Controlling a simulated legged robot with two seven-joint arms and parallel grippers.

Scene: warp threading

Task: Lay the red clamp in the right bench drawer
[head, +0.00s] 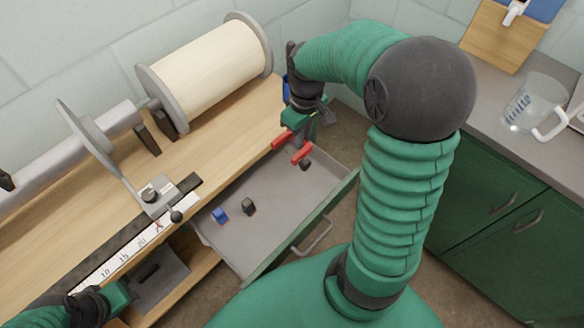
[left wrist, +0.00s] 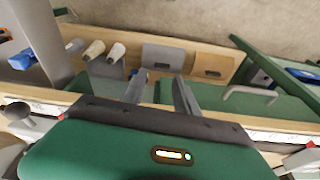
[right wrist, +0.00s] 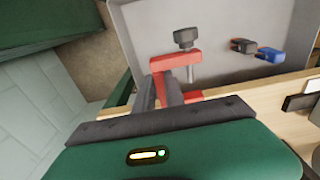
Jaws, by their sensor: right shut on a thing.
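The red clamp (head: 302,153) is in my right gripper (head: 308,119), over the back right part of the open drawer (head: 290,178). In the right wrist view the clamp (right wrist: 182,61) shows its red bar and dark knob beyond my gripper fingers (right wrist: 158,92), which are shut on its red body. The drawer's grey floor (right wrist: 225,22) lies behind it; the clamp looks held above that floor. My left gripper (left wrist: 158,88) has its fingers apart, with nothing between them, by the bench's front edge at lower left of the head view.
A blue piece (head: 220,215) and a dark piece (head: 248,207) lie in the drawer's left part. A large spool (head: 205,70) and a metal rail device (head: 158,197) stand on the wooden bench. A glass jug (head: 535,105) stands on the right counter. The drawer's middle is clear.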

